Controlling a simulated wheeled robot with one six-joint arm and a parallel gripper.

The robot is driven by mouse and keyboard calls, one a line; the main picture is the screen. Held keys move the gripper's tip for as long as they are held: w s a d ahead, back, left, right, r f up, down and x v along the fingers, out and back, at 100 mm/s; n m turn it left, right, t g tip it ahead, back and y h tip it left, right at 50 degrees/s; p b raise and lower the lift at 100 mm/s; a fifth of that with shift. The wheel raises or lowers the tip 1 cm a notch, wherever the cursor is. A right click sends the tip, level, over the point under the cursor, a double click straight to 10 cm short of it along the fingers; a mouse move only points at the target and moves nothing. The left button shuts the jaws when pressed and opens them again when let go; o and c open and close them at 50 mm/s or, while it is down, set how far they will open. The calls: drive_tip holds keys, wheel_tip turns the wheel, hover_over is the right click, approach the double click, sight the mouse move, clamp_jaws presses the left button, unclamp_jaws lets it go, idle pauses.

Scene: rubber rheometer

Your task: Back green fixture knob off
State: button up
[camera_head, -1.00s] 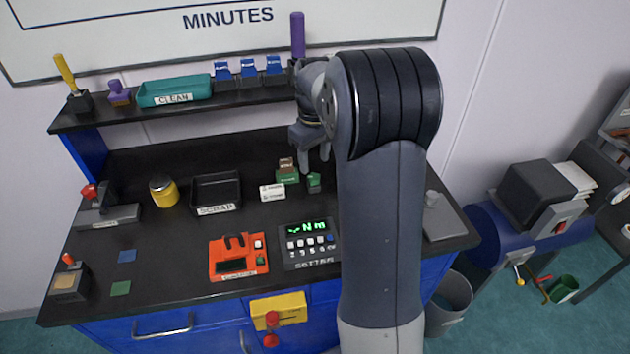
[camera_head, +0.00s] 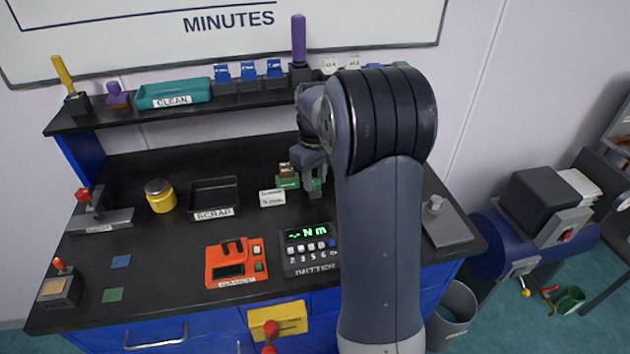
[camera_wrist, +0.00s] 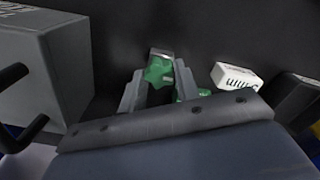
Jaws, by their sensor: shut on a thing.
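The green fixture (camera_head: 286,183) stands on the black bench top with a brown piece on top. Its star-shaped green knob (camera_wrist: 159,69) shows between my fingertips in the wrist view. My gripper (camera_head: 313,187) points down at the fixture's right side and is shut on the knob. In the head view my fingers hide most of the knob. In the wrist view my fingers and wrist hide much of the fixture (camera_wrist: 187,90).
A white label block (camera_head: 272,198) stands just in front of the fixture. The setter panel (camera_head: 309,250) and an orange device (camera_head: 237,262) are nearer. The scrap tray (camera_head: 214,197) is to the left. The shelf (camera_head: 150,117) runs behind.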

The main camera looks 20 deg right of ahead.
drive_tip(key=c, duration=0.3)
drive_tip(key=shift+n+p, duration=0.55)
drive_tip(key=shift+n, duration=1.75)
drive_tip(key=shift+c, duration=0.2)
drive_tip(key=shift+n+p, duration=0.3)
drive_tip(key=shift+n, duration=2)
drive_tip(key=shift+n+p, duration=0.45)
drive_tip(key=shift+n, duration=1.75)
